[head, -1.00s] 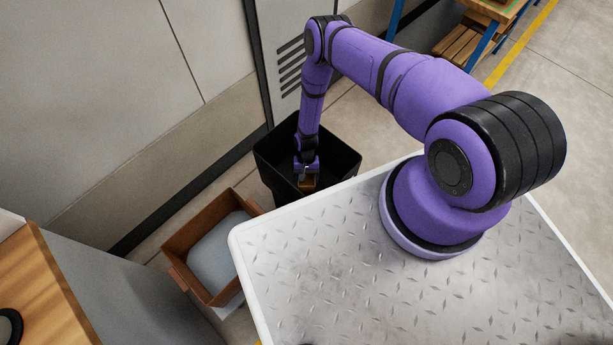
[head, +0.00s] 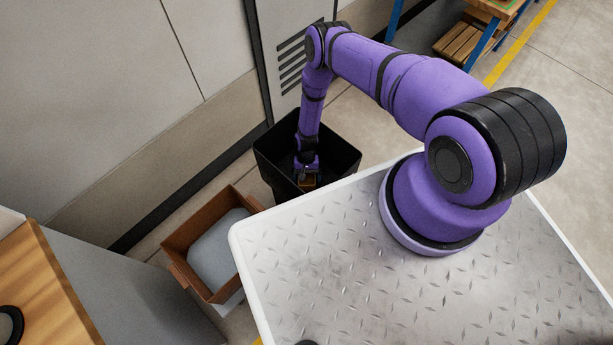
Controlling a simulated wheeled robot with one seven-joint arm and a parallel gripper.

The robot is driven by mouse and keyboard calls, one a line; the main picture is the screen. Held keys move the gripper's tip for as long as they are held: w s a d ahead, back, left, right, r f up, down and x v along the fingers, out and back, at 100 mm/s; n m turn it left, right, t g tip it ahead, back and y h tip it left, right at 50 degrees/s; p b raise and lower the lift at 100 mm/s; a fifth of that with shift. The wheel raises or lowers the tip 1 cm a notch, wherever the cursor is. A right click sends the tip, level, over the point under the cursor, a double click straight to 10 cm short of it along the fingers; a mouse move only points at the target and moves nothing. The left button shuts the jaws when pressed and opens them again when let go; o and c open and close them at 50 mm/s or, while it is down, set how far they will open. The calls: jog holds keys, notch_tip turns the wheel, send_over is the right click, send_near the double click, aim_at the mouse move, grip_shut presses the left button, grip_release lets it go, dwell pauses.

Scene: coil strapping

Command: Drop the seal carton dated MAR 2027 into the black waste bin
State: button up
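The black waste bin (head: 340,148) stands on the floor beyond my base deck, against the wall side. My gripper (head: 308,180) points down inside the bin's opening, near its front rim. A small brown carton (head: 308,183) shows at the fingertips, low in the opening. The fingers are too small and too much covered to tell whether they grip it. The date on the carton cannot be read.
A brown open cardboard box (head: 182,232) with a grey-white item in it stands left of the bin. A wooden-topped bench (head: 45,290) is at the lower left. A grey wall (head: 110,100) rises behind. Open floor (head: 560,110) lies at the right.

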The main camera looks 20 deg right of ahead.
jog(key=v, duration=1)
jog(key=shift+r, duration=0.4)
